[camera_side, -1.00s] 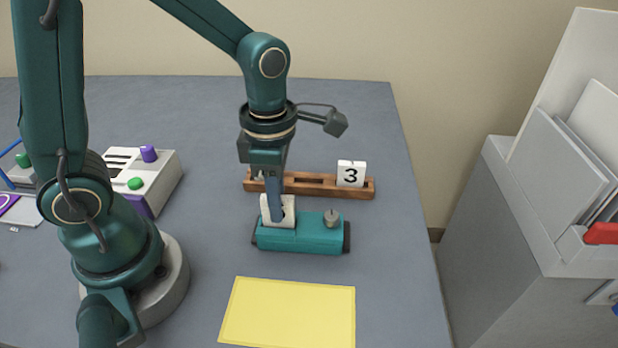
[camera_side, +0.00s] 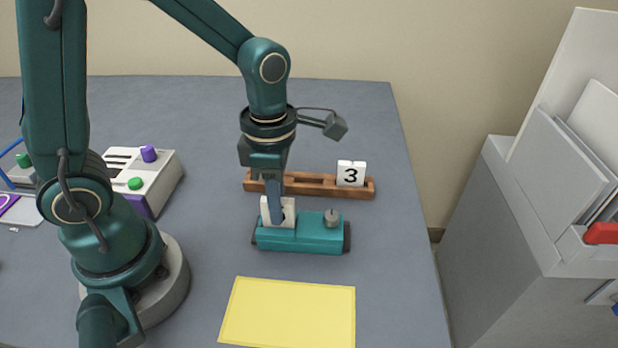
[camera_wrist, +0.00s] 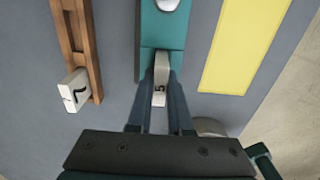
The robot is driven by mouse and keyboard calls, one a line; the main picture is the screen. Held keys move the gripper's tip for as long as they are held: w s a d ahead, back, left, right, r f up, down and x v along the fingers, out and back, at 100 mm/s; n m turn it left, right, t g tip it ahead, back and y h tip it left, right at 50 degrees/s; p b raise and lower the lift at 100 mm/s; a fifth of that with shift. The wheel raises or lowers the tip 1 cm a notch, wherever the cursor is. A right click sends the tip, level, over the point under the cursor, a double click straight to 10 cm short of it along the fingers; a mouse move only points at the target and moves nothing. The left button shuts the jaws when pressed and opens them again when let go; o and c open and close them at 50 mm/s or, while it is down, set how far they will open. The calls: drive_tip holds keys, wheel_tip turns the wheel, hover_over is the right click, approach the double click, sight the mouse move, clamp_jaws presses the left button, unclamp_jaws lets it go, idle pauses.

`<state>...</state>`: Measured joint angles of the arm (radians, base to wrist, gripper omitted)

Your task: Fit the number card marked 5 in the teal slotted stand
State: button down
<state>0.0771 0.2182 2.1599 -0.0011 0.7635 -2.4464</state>
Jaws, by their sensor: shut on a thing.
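The teal slotted stand (camera_side: 318,236) lies on the grey table, with a grey knob on its right part; it also shows in the wrist view (camera_wrist: 160,32). My gripper (camera_side: 277,218) points down over the stand's left part and is shut on the white number card (camera_side: 289,212). In the wrist view the card (camera_wrist: 159,97) shows a 5 between my gripper's fingers (camera_wrist: 160,88). The card stands about upright, its lower edge at the stand's left part. The fingers partly hide it in the side view, and I cannot tell how deep it sits.
A wooden rack (camera_side: 310,185) lies behind the stand, with a card marked 3 (camera_side: 351,174) at its right end. Another card (camera_wrist: 75,92) stands at its other end. A yellow sheet (camera_side: 288,312) lies in front. A white box with buttons (camera_side: 150,172) is left.

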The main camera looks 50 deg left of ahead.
drive_tip(key=shift+c, duration=2.2)
unclamp_jaws()
drive_tip(key=shift+r, duration=0.15)
drive_tip(key=shift+r, duration=3.6)
drive_tip(key=shift+r, duration=0.1)
